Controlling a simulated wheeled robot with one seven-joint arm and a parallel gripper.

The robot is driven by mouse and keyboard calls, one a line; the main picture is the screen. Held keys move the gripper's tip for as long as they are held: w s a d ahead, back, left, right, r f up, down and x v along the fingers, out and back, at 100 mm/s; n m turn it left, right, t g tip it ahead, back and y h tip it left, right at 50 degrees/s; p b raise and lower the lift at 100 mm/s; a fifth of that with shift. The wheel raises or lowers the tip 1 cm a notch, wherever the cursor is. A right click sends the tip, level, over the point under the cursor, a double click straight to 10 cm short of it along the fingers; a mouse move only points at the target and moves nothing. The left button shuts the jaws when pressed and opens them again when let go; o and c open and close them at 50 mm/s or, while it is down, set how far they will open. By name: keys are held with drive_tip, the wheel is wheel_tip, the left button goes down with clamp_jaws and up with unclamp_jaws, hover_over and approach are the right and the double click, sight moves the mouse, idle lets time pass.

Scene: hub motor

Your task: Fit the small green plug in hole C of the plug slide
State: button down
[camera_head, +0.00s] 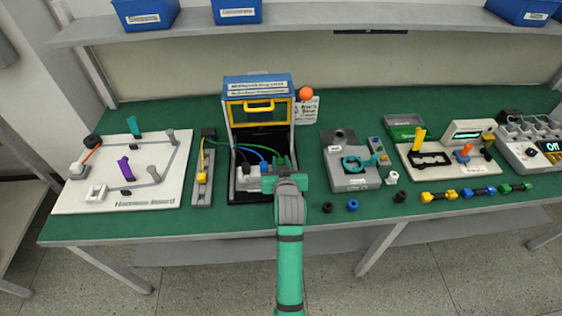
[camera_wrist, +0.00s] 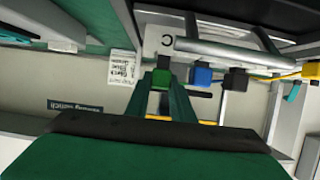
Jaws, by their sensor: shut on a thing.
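The small green plug (camera_wrist: 162,79) is between the fingertips of my gripper (camera_wrist: 166,92), which is shut on it. The grey plug slide (camera_wrist: 190,48) lies just beyond it, with a letter C on its end block near the green plug. A blue plug (camera_wrist: 201,75) and a black plug (camera_wrist: 235,79) stand along the slide beside it. I cannot tell whether the green plug is touching the slide or inside hole C. In the head view my gripper (camera_head: 284,184) is at the front right of the blue-topped station (camera_head: 256,84), hiding part of the slide (camera_head: 250,172).
The station's yellow-framed window (camera_head: 260,106) stands raised above the slide. Green and blue cables run inside it. A white harness board (camera_head: 150,195) is at the left. A grey fixture (camera_head: 350,180) is at the right. Loose black and blue pieces (camera_head: 352,206) lie on the green bench.

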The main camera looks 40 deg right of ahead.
drive_tip(key=shift+f, duration=0.5)
drive_tip(key=c, duration=1.5)
unclamp_jaws()
drive_tip(key=shift+o, duration=0.2)
drive_tip(key=v, duration=1)
drive_tip(key=shift+s+a, duration=0.25)
drive_tip(key=shift+s, duration=0.1)
